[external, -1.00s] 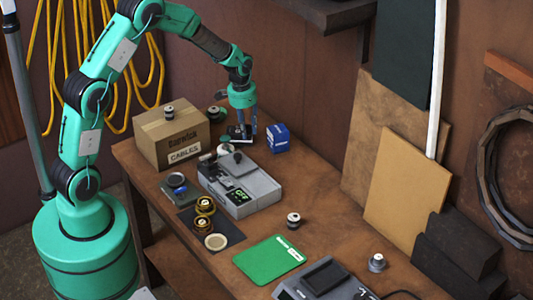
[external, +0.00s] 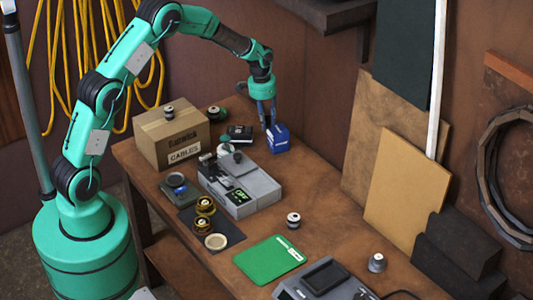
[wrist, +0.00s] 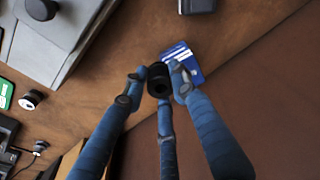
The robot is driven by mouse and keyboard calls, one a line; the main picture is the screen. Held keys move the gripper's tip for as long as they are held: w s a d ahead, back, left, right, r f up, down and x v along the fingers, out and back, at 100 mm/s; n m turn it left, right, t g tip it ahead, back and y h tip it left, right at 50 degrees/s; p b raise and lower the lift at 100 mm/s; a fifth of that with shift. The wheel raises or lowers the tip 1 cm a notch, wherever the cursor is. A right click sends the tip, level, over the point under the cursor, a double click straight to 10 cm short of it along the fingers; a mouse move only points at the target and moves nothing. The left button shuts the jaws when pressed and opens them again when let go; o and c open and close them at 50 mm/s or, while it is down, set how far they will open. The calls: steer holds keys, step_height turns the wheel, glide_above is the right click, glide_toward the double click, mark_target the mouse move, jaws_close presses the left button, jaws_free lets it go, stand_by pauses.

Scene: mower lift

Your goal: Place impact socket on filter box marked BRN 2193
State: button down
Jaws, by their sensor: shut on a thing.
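A black, hollow, ring-ended socket (wrist: 159,80) is held between the fingertips of my gripper (wrist: 157,84). A small blue box (external: 277,138) with white print stands on the bench, and it also shows in the wrist view (wrist: 198,73). Its marking is too small to read. In the external view my gripper (external: 267,125) points down at the left side of the blue box, close to it. In the wrist view the socket and fingers cover part of the box. I cannot tell whether the socket touches it.
A grey machine (external: 262,187) stands in front of the box, and a black item (external: 239,132) lies left of it. A cardboard box (external: 172,154) marked CABLES stands farther left. Small spools and a green mat (external: 262,261) lie along the bench. Bare wood lies right of the blue box.

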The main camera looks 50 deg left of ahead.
glide_above(279, 129)
steer(key=shift+s+f, duration=0.2)
steer(key=shift+f, duration=0.1)
steer(key=shift+f, duration=1.75)
steer(key=shift+f, duration=0.1)
steer(key=c, duration=1.4)
jaws_free()
